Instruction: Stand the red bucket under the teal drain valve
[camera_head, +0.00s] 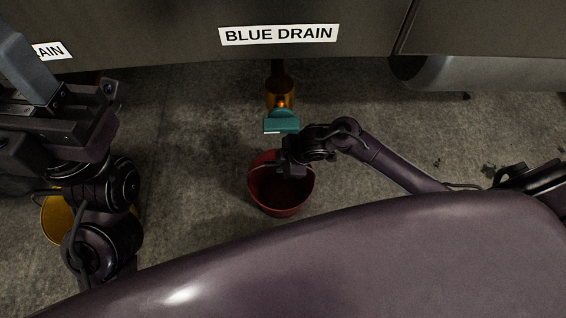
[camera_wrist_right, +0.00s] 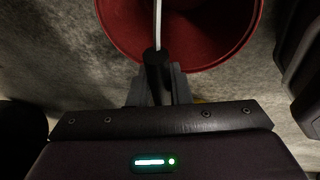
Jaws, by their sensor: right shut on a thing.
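The red bucket (camera_head: 268,205) is upright in the middle of the head view, just below the teal drain valve (camera_head: 281,124) in the picture. The valve hangs on a brass fitting under the panel. My right gripper (camera_head: 293,170) is at the bucket's rim. In the right wrist view, its fingers (camera_wrist_right: 158,85) are shut on the dark grip of the bucket's handle (camera_wrist_right: 157,25), with the red bucket (camera_wrist_right: 215,50) beyond. I cannot tell whether the bucket touches the floor. My left gripper (camera_head: 60,125) is at the left; its fingers are not clear.
A sign reading BLUE DRAIN (camera_head: 279,35) is on the dark panel above the valve. Another sign (camera_head: 52,50) is partly hidden at the left. A yellow bucket (camera_head: 52,212) stands behind my left arm. The concrete floor (camera_head: 190,150) between is clear.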

